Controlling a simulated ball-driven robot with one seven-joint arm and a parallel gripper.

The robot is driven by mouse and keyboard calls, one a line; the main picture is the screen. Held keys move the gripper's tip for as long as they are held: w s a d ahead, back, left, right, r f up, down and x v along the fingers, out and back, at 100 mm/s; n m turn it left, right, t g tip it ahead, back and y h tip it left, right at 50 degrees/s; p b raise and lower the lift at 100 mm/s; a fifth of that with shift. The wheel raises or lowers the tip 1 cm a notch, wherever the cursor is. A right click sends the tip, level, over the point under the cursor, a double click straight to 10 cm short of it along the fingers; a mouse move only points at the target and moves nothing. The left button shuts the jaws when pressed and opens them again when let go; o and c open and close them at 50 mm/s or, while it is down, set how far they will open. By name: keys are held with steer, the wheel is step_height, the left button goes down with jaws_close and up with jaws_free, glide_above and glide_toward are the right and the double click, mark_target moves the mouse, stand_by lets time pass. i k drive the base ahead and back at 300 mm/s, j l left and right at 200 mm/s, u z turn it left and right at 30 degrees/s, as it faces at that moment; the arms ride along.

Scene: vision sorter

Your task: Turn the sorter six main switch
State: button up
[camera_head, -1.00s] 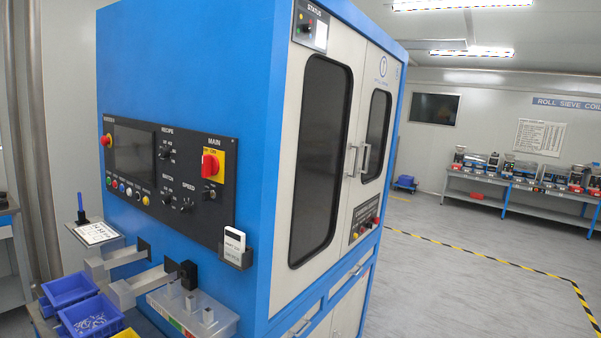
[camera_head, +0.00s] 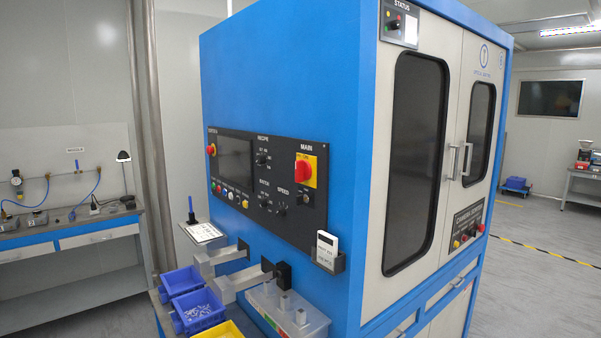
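The main switch (camera_head: 303,170) is a red rotary knob on a yellow plate, under the label MAIN. It sits at the upper right of the black control panel (camera_head: 313,210) on the side of the blue sorter cabinet (camera_head: 290,75). The panel also carries a dark screen, a red button at its left end, a row of coloured buttons and several small black knobs. The switch is in clear view with nothing in front of it. My gripper is not in view.
Below the panel, two grey chutes (camera_head: 245,281) stick out above blue bins (camera_head: 190,305), a yellow bin (camera_head: 222,330) and a clear box (camera_head: 292,315). A card holder (camera_head: 327,252) juts from the cabinet's corner. A workbench (camera_head: 75,240) stands at left. Open floor (camera_head: 535,265) lies at right.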

mark_target(303, 170)
steer(key=i+j+z, duration=0.1)
steer(key=i+j, duration=1.85)
steer(key=i, duration=0.1)
